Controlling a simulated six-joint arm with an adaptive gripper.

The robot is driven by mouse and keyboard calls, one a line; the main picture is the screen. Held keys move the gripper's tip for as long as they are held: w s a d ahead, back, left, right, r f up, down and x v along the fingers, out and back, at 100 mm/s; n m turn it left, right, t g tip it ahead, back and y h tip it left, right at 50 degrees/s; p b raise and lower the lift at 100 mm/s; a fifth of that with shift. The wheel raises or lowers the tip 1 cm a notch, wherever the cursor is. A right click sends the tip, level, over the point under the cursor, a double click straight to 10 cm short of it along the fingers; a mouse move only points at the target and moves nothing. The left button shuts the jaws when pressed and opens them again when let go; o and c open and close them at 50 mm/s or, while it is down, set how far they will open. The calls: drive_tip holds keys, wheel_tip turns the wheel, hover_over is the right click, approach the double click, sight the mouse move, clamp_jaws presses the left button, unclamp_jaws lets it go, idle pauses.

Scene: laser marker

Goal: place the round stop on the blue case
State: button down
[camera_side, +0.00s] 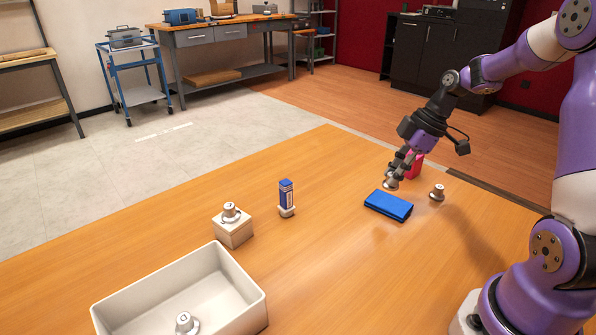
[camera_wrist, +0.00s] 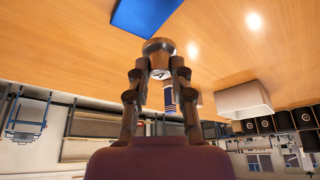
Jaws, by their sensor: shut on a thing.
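My gripper (camera_side: 398,170) is shut on a round stop (camera_side: 390,184), a small metallic knob with a wider rim. In the side view the stop hangs just above the far left part of the blue case (camera_side: 388,206), seemingly apart from it. The blue case is a flat box lying on the table. In the wrist view the stop (camera_wrist: 158,46) sits between the fingertips of my gripper (camera_wrist: 158,66), and the blue case (camera_wrist: 143,14) shows past it at the top edge. The exact gap between stop and case is hard to tell.
A similar knob (camera_side: 437,193) stands right of the case. A red object (camera_side: 416,167) is behind my gripper. A blue-and-white upright piece (camera_side: 287,196), a pale block (camera_side: 233,232) bearing a knob, and a white bin (camera_side: 250,296) with a knob inside stand left.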

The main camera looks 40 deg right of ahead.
drive_tip(key=shift+d+f, duration=0.55)
drive_tip(key=shift+d, duration=0.25)
drive_tip(key=shift+f, duration=1.95)
drive_tip(key=shift+f, duration=0.15)
drive_tip(key=c, duration=0.8)
unclamp_jaws()
drive_tip(key=shift+o, duration=0.2)
